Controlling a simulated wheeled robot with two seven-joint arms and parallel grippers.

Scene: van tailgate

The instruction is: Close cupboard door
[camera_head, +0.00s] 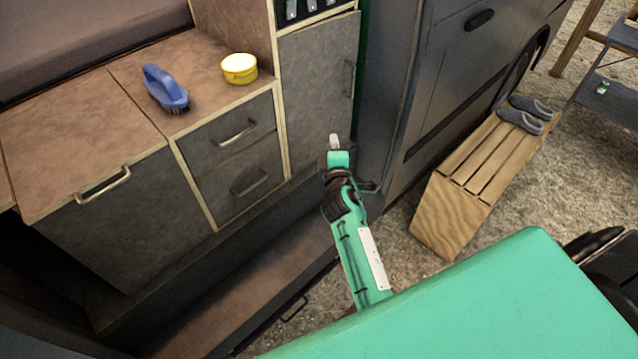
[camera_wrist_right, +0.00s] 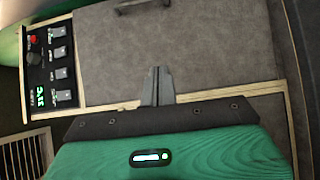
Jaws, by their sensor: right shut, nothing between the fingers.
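The cupboard door (camera_head: 318,85) is a tall grey panel with pale wood edges, at the right end of the van's cabinet. It sits nearly in line with the cabinet front; I cannot tell whether a small gap remains. Its handle (camera_head: 348,78) is near its right edge. In the right wrist view the door (camera_wrist_right: 190,50) fills the upper middle, with its handle (camera_wrist_right: 143,5) at the top edge. My right gripper (camera_head: 334,142) is shut and empty in front of the door's lower part. Its fingers (camera_wrist_right: 157,85) overlap the door in view; contact is unclear. My left gripper is not in view.
A switch panel (camera_wrist_right: 50,60) is beside the door. Two drawers (camera_head: 235,140) are left of it. A blue brush (camera_head: 165,88) and a yellow tub (camera_head: 239,68) stand on the counter. A slatted wooden bench (camera_head: 470,180) with grey shoes stands on the gravel at right.

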